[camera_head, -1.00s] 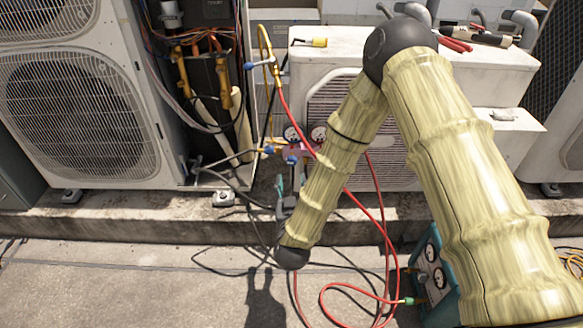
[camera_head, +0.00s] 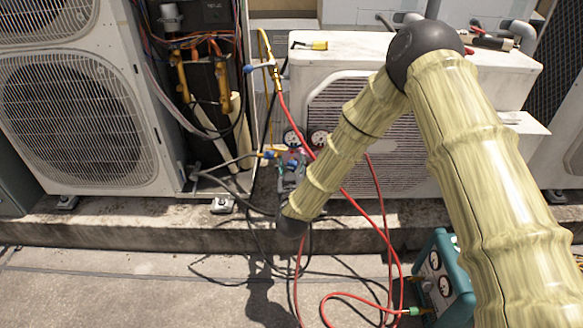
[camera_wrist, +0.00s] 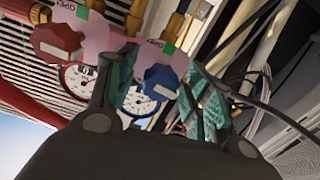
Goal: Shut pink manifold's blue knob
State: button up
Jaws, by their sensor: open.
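The pink manifold (camera_wrist: 97,36) fills the upper left of the wrist view, tilted, with two round gauges below it. Its blue knob (camera_wrist: 160,82) shows between the two green-padded fingers of my gripper (camera_wrist: 165,92). The gripper is open around the knob, and I cannot tell whether either finger touches it. The red knob (camera_wrist: 57,40) is to the left, outside the fingers. Green "OPEN" labels sit above both knobs. In the head view the manifold's gauges (camera_head: 319,138) show in front of the white condenser, and my gripper (camera_head: 288,172) partly hides the manifold.
Red hose (camera_head: 367,216) and dark hoses hang around the manifold and lie on the ground. A white condenser (camera_head: 340,50) stands behind, and a larger one (camera_head: 80,110) at left. A teal gauge box (camera_head: 447,270) stands at lower right. The front left ground is clear.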

jog(key=c, duration=1)
jog(key=shift+c, duration=0.3)
jog(key=shift+m+p, duration=0.55)
jog(key=shift+m, duration=0.05)
jog(key=shift+r+m+p, duration=0.1)
jog(key=shift+m+p, duration=0.7)
jog(key=shift+m, duration=0.3)
jog(key=m+p, duration=0.2)
jog(key=m, duration=0.2)
jog(key=shift+m, duration=0.3)
jog(key=m+p, duration=0.1)
jog(key=m, duration=0.3)
jog(key=shift+d+p, duration=0.1)
jog(key=shift+p, duration=0.2)
jog(key=shift+f+m, duration=0.2)
jog(key=shift+m, duration=1.8)
